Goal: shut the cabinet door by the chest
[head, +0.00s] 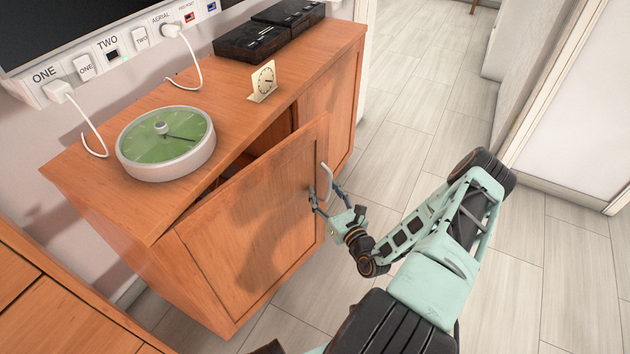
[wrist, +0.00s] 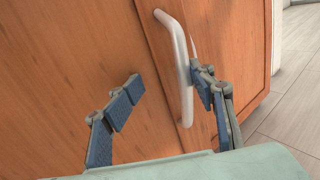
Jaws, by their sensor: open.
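The cabinet door (head: 255,225) is orange-brown wood and stands partly open, with a dark gap along its top edge. Its white bar handle (head: 328,185) is near the door's right edge. My gripper (head: 324,197) is open at the handle. In the wrist view the handle (wrist: 180,65) runs upright between the two spread fingers of my gripper (wrist: 165,100), closer to the right finger. Whether a finger touches the handle or the door is hard to tell. The chest (head: 55,310) with drawers is at the lower left.
On the cabinet top (head: 225,105) are a round green dial (head: 165,145), a small clock (head: 263,82) and black boxes (head: 270,30). A socket strip (head: 110,48) with white cables is on the wall. The floor (head: 425,110) to the right is clear.

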